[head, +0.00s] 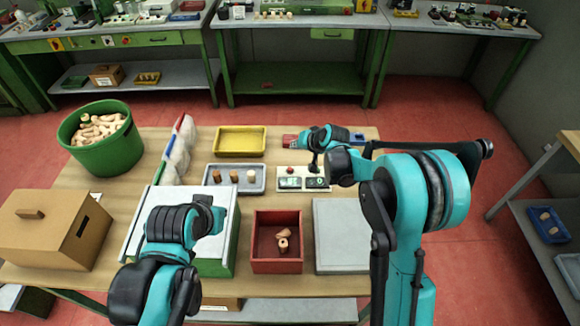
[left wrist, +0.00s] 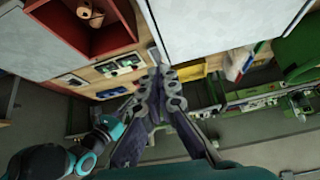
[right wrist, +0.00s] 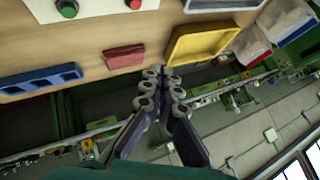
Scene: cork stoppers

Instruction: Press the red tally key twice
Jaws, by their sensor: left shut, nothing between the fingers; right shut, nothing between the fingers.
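The tally unit (head: 288,185) is a pale panel on the table with two small displays. Its red key (head: 290,170) is at the upper left in the head view. In the right wrist view, the red key (right wrist: 68,8) and a green key (right wrist: 135,3) show at the top edge. My right gripper (head: 313,167) is shut and empty, pointing down over the panel's right part, to the right of the red key; it hides the green key in the head view. Its fingertips also show in the right wrist view (right wrist: 164,74). My left gripper (left wrist: 165,76) is shut and empty, above the white-topped box.
A grey tray (head: 210,187) with several stoppers lies left of the unit. A yellow tray (head: 240,141) and a red block (head: 290,141) lie behind. A red box (head: 262,262) with stoppers and a grey slab (head: 341,250) lie in front. A green bin (head: 115,150) stands left.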

